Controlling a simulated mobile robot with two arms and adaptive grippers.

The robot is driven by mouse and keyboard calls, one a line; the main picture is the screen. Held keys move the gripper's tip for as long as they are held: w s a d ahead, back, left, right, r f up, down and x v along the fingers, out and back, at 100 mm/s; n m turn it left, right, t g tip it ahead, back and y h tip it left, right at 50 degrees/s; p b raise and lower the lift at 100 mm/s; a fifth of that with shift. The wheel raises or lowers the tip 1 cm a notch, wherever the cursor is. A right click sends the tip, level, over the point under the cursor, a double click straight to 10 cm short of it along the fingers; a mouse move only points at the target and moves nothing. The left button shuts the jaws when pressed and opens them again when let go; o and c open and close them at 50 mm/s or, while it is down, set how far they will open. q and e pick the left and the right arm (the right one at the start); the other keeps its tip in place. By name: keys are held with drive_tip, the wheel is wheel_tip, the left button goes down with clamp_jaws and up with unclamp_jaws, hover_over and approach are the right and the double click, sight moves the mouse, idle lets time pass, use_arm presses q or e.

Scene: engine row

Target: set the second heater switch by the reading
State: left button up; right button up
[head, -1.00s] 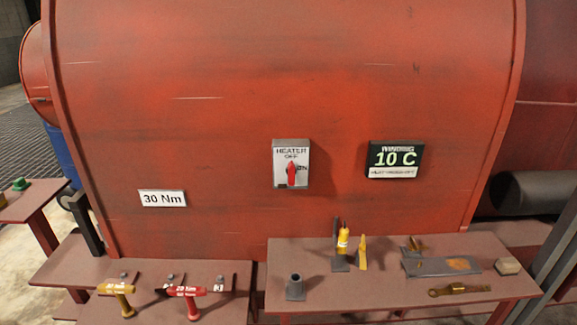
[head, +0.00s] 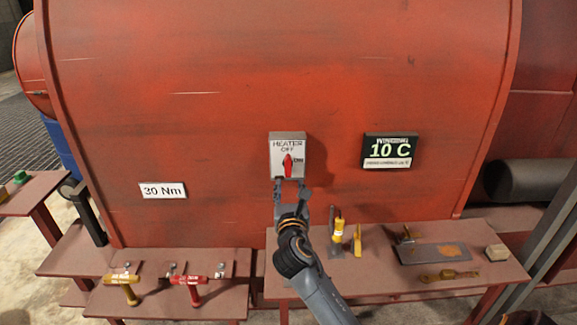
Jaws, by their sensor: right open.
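The heater switch (head: 288,143) is a grey plate on the red housing, marked HEATER and OFF, with ON at the right partly covered. Its red knob (head: 287,166) stands upright, pointing up at OFF. The dark display (head: 391,151) to its right reads 10 C; its small lettering is too blurred to read surely. My right gripper (head: 290,183) is open, its fingers pointing up just below the red knob. Whether the fingertips touch the plate I cannot tell. My left gripper is not in view.
A 30 Nm label (head: 163,191) is on the housing at left. Below are a left bench (head: 170,298) with yellow and red tools, and a right bench (head: 370,277) with a yellow bottle-like item (head: 338,228), a grey plate (head: 436,254) and a brass tool (head: 449,275).

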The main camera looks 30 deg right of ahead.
sight(288, 167)
drive_tip(key=p+x, duration=0.1)
drive_tip(key=x, duration=0.9)
drive_tip(key=shift+w, duration=0.1)
clamp_jaws()
